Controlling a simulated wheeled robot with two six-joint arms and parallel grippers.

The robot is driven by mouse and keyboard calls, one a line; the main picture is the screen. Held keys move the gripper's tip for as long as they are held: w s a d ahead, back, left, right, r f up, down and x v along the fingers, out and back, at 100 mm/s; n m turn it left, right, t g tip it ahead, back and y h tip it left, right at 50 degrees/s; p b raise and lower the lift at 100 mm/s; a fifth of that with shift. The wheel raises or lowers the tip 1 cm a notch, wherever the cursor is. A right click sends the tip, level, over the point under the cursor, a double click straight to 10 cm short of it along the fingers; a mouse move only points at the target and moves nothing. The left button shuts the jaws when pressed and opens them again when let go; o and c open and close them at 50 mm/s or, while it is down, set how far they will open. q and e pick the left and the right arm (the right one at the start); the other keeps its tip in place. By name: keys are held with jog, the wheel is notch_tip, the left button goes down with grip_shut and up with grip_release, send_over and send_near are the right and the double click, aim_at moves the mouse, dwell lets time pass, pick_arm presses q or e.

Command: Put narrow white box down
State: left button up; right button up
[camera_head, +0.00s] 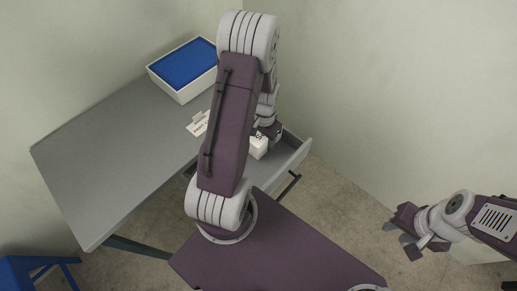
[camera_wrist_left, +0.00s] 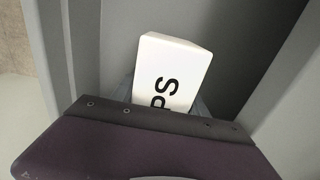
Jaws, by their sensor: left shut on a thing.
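The narrow white box (camera_head: 259,147) shows beside my left arm, over or in the open grey drawer (camera_head: 290,160) of the desk. In the left wrist view, the white box (camera_wrist_left: 172,72) bears dark letters, of which "PS" can be read, and drawer walls stand around it. My left gripper (camera_wrist_left: 163,108) is shut on the box; its fingers are mostly hidden behind the box and the wrist. I cannot tell whether the box touches the drawer floor. My right gripper (camera_head: 402,240) is open and empty, away from the desk at the right.
The grey desk top (camera_head: 110,150) is largely clear. A white box with a blue top (camera_head: 185,68) stands at its back, and a white label card (camera_head: 198,124) lies nearby. A blue stool (camera_head: 38,270) is at the lower left. Walls close off the back and right.

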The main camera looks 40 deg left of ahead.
pick_arm(q)
notch_tip(320, 180, down, 4)
jog(key=shift+r+b, duration=0.2)
jog(key=shift+b, duration=0.4)
jog(key=shift+f, duration=0.1)
jog(key=shift+f, duration=0.1)
jog(key=o, duration=1.6)
